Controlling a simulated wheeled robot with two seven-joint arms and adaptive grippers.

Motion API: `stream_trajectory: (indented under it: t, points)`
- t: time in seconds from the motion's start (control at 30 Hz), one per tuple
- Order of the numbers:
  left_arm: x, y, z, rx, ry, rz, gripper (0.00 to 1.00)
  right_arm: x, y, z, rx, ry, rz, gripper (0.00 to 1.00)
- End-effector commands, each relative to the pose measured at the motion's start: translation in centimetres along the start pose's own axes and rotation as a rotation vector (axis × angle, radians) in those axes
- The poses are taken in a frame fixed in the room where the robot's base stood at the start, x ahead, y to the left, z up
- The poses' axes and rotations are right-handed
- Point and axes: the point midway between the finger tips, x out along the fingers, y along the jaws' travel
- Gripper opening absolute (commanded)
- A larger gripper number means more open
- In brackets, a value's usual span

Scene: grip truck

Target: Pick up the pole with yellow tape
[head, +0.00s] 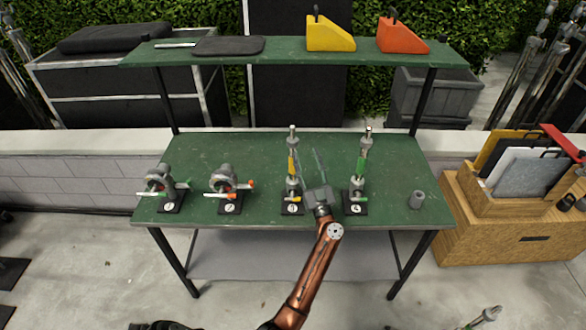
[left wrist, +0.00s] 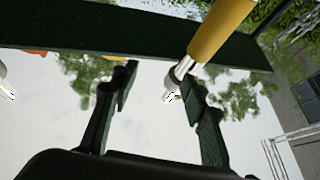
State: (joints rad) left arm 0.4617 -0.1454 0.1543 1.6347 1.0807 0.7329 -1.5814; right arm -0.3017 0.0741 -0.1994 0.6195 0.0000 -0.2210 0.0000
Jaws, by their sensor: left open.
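The pole with yellow tape (head: 291,163) stands upright on the black base marked 3, on the green table. In the left wrist view its yellow band (left wrist: 220,28) and metal end come in from the upper right. My left gripper (head: 309,170) is just right of this pole in the head view. In the left wrist view its fingers (left wrist: 162,103) are spread. The pole's metal end shows between them, nearer the right finger; whether it touches is unclear. My right gripper is not in view.
A pole with green tape (head: 362,162) stands on base 4, right of my gripper. Clamps on bases 1 (head: 160,180) and 2 (head: 224,180) are at left. A grey cylinder (head: 416,200) is at right. An upper shelf (head: 280,52) holds yellow and orange wedges.

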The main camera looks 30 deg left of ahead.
Motion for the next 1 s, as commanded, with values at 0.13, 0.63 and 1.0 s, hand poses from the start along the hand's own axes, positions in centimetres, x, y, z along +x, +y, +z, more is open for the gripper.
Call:
stream_trajectory:
  t: [0.13, 0.63, 1.0]
  points:
    - [-0.1, -0.5, 1.4, 0.049, -0.135, -0.216, 0.41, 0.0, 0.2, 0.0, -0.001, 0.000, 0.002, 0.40]
    - [-3.7, -0.7, 4.9, 0.204, -0.492, -0.489, 0.41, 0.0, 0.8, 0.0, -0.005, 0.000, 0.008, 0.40]
    - [-0.1, -3.2, 6.9, 0.204, -0.486, -0.489, 0.41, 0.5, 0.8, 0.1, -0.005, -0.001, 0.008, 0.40]
